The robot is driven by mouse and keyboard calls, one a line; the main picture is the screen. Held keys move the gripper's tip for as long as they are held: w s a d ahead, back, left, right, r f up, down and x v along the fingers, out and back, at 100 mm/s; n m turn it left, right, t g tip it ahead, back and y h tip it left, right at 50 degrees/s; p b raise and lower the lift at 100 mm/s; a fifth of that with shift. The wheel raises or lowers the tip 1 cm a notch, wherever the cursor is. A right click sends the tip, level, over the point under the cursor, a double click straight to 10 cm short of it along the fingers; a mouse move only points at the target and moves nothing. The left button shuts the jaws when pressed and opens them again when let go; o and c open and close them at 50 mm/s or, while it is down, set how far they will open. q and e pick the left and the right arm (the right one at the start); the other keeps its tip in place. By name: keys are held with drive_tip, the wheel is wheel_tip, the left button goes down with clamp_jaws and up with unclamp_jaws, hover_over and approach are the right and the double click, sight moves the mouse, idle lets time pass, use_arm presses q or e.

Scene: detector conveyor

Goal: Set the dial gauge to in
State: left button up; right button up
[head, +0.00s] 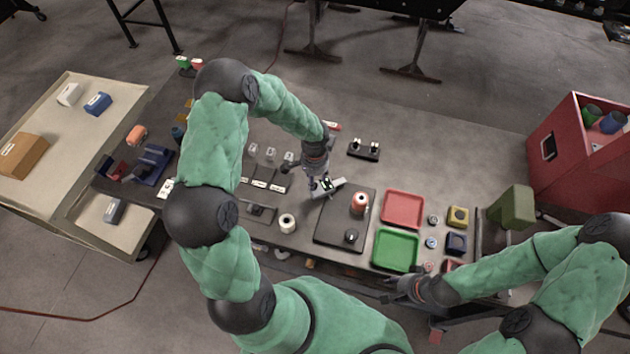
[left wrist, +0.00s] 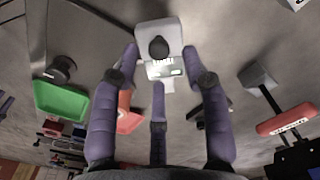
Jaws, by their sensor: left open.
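A small pale grey device with a dark round knob, apparently the dial gauge (left wrist: 145,33), is at the top centre of the left wrist view. Its front has a small marked scale and a green patch. In the head view the dial gauge (head: 337,184) is partly hidden below my left gripper (head: 321,186). My left gripper (left wrist: 160,62) is open, its purple fingers spread around the near side of the device; I cannot tell whether they touch it. The knob pointer's setting is too small to read. My right gripper (head: 398,290) is at the table's front edge, its fingers unclear.
A dark board (head: 328,228) with a copper-coloured spool (head: 360,203) is just right of the left gripper. Red (head: 402,195) and green trays (head: 380,250) lie further right. A black two-knob block (head: 364,149) stands behind. The table's back right is clear.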

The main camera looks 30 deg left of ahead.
sight(329, 186)
use_arm(q)
drive_tip(key=shift+f, duration=1.5)
clamp_jaws()
